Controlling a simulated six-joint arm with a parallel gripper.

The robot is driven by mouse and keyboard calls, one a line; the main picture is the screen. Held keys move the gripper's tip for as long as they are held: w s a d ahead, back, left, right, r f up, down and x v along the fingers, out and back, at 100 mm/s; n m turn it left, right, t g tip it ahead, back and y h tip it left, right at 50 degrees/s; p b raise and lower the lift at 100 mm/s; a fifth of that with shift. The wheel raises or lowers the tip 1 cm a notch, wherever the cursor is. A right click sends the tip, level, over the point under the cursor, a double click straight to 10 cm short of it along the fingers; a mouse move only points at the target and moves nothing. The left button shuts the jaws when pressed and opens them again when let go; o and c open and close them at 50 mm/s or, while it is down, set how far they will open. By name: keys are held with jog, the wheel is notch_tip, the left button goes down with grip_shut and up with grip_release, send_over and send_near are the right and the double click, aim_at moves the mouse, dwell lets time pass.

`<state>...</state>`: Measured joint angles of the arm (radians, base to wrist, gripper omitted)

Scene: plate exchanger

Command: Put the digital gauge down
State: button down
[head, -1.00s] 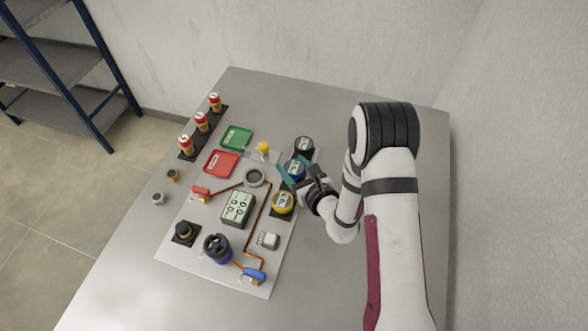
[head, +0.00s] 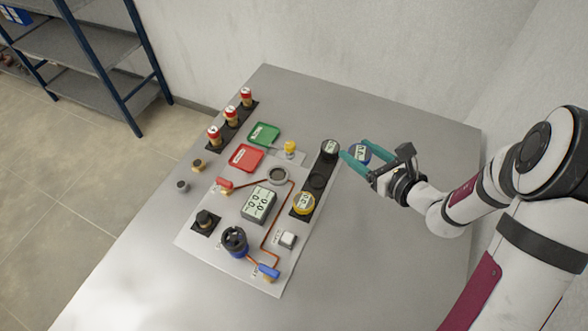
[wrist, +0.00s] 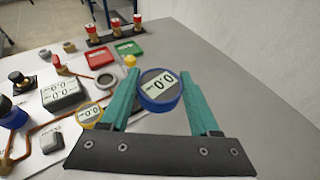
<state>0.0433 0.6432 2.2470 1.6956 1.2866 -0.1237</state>
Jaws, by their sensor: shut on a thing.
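My gripper (head: 356,160) has its teal fingers closed on the blue digital gauge (head: 361,153), to the right of the dark gauge strip (head: 318,180). In the wrist view the blue gauge (wrist: 160,91) sits between the fingertips, its display tilted toward the camera and reading zeros. Whether its underside touches the table cannot be told. On the strip, a black gauge (head: 330,148) stands at the far end and a yellow gauge (head: 304,203) at the near end. The middle place between them is bare.
Red-topped fittings (head: 246,97) stand behind. The grey table (head: 400,265) is clear right of the strip.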

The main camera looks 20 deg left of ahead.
jog(key=s+a+f+n+g+y, duration=0.1)
jog(key=a+f+n+g, duration=0.1)
jog(key=a, duration=0.4)
jog(key=s+a+f+n+g, duration=0.1)
jog(key=a+f+n+g, duration=0.1)
jog(key=a, duration=0.4)
jog(key=s+a+f+n+g+y, duration=0.1)
jog(key=a+f+n+g, duration=0.2)
jog(key=a, duration=0.3)
jog(key=shift+s+a+g+y, duration=0.1)
jog(key=shift+s+g+y, duration=0.2)
jog(key=shift+g, duration=0.3)
jog(key=f, duration=0.4)
jog(key=shift+a, duration=0.2)
jog(key=shift+f, duration=0.15)
jog(key=shift+f, duration=0.25)
jog(key=shift+c, duration=0.6)
grip_release()
